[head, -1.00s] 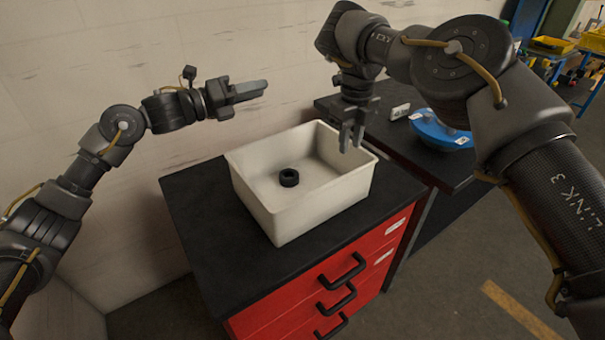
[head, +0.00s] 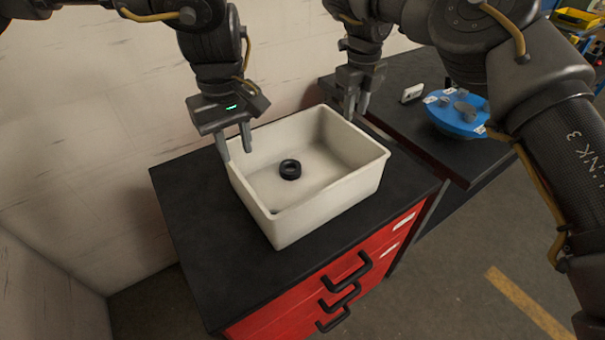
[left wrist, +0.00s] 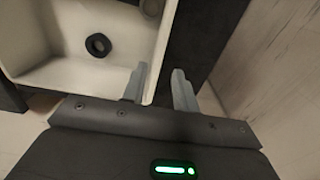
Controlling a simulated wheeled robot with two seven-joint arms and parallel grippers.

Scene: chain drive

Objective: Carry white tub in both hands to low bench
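The white tub (head: 326,205) sits on the black top of a red drawer cabinet, with a black ring (head: 290,169) lying inside it. My left gripper (head: 235,147) points down at the tub's left wall and is open. In the left wrist view its two fingers (left wrist: 160,88) stand apart, one on each side of the tub's wall (left wrist: 160,60). My right gripper (head: 355,105) points down at the tub's far right rim. Its fingers show a gap and look open; whether the rim lies between them is unclear.
The red cabinet (head: 290,305) has several drawers with black handles on its front. A dark bench (head: 405,135) stands to the right, carrying a blue object (head: 458,118) and a small white block (head: 412,93). A pale wall is behind.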

